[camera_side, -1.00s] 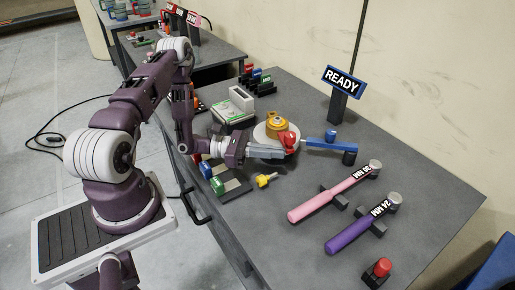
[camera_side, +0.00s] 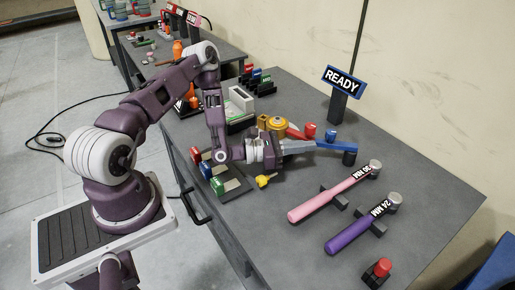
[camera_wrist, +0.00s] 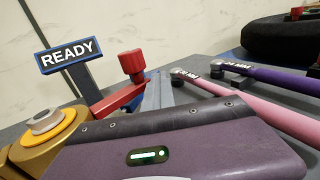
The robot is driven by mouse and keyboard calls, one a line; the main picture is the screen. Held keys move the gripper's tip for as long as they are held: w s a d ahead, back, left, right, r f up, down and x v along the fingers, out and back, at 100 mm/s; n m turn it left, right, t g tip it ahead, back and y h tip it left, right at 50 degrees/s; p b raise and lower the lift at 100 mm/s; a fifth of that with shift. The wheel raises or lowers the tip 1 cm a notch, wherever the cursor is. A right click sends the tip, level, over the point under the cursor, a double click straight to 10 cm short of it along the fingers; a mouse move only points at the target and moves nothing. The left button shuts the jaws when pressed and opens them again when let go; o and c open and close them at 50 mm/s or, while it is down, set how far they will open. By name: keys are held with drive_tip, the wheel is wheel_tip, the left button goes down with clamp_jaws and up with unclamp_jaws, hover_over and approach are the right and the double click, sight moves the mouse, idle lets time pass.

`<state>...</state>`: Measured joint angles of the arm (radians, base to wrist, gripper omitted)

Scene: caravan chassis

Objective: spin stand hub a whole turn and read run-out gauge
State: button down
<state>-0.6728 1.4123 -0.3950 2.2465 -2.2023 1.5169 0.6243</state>
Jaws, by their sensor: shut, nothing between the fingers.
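The stand hub (camera_side: 273,124) is a gold and yellow round piece on the bench. It also shows at the lower left of the wrist view (camera_wrist: 45,125). A red crank arm with a red knob (camera_side: 310,129) points right from the hub; the knob stands upright in the wrist view (camera_wrist: 132,66). My gripper (camera_side: 308,147) is shut and empty, in front of the hub and beside the blue bar (camera_side: 338,146), apart from the red knob. Its fingertips are not clear in the wrist view. The sign (camera_side: 343,82) reads READY. I cannot make out a gauge dial.
A pink wrench (camera_side: 330,195) and a purple wrench (camera_side: 357,230) lie on rests at the right. A yellow piece (camera_side: 266,180) and coloured blocks (camera_side: 217,186) lie near the front edge. A red button (camera_side: 379,270) stands at the near corner. The bench's back right is clear.

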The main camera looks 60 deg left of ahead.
drive_tip(key=shift+w, duration=0.4)
drive_tip(key=shift+a, duration=0.1)
